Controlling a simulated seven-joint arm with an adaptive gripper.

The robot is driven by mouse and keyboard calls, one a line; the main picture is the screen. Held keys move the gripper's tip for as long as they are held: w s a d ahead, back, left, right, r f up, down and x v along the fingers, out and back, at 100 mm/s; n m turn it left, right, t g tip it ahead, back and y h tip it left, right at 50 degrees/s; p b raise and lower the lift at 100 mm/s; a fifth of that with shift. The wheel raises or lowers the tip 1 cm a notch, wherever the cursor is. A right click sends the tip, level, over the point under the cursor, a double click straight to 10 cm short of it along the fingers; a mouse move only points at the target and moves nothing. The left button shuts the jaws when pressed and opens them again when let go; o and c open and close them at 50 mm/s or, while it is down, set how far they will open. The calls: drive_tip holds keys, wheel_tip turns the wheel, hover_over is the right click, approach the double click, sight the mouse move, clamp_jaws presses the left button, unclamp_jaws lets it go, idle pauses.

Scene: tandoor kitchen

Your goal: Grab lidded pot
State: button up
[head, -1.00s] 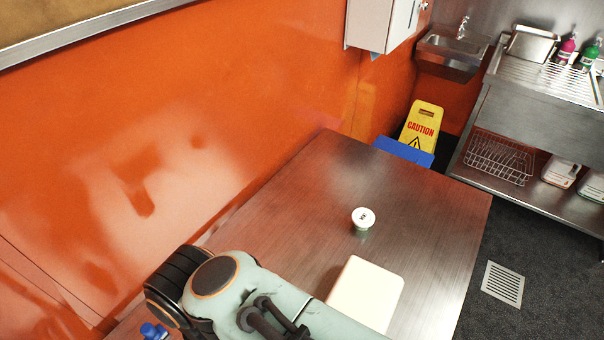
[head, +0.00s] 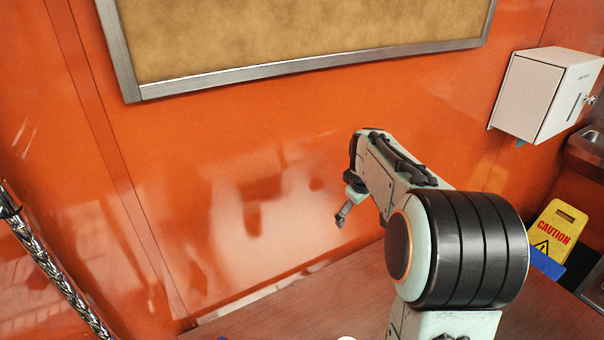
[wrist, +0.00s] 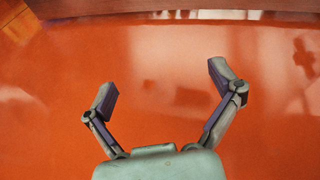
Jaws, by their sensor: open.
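My gripper (wrist: 163,87) is open and empty in the wrist view, its two fingers spread wide with only orange wall between and beyond them. In the head view my gripper (head: 345,208) is raised above the table, in front of the orange wall. The lidded pot is not clearly in view now. A white sliver (head: 347,338) at the bottom edge of the head view may be its lid, but too little shows to tell.
The table (head: 270,318) shows only along the bottom. The orange wall (head: 250,190) stands behind it, with a framed board (head: 300,40) above. A white dispenser (head: 545,95) hangs at right, over a yellow caution sign (head: 553,232). A metallic chain or hose (head: 55,275) is at left.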

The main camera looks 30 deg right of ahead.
drive_tip(key=s+d+f+m+g, duration=0.1)
drive_tip(key=s+d+f+m, duration=0.25)
drive_tip(key=d+f, duration=0.45)
drive_tip(key=s+d+f+m, duration=0.1)
drive_tip(key=s+d+f, duration=0.2)
drive_tip(key=s, duration=0.3)
drive_tip(key=s+d+f+m+y, duration=0.1)
drive_tip(key=s+d+f+m, duration=0.1)
drive_tip(key=s+d+f, duration=0.2)
drive_tip(key=s+d+f+m+g+y, duration=0.1)
drive_tip(key=s+d+f, duration=0.3)
drive_tip(key=s, duration=0.5)
drive_tip(key=shift+s+d+f+m, duration=0.1)
drive_tip(key=shift+s+f+m, duration=0.05)
drive_tip(key=shift+f+m, duration=0.35)
drive_tip(key=f, duration=0.5)
drive_tip(key=shift+w+d+f, duration=0.2)
drive_tip(key=shift+f, duration=0.5)
drive_tip(key=c, duration=1.1)
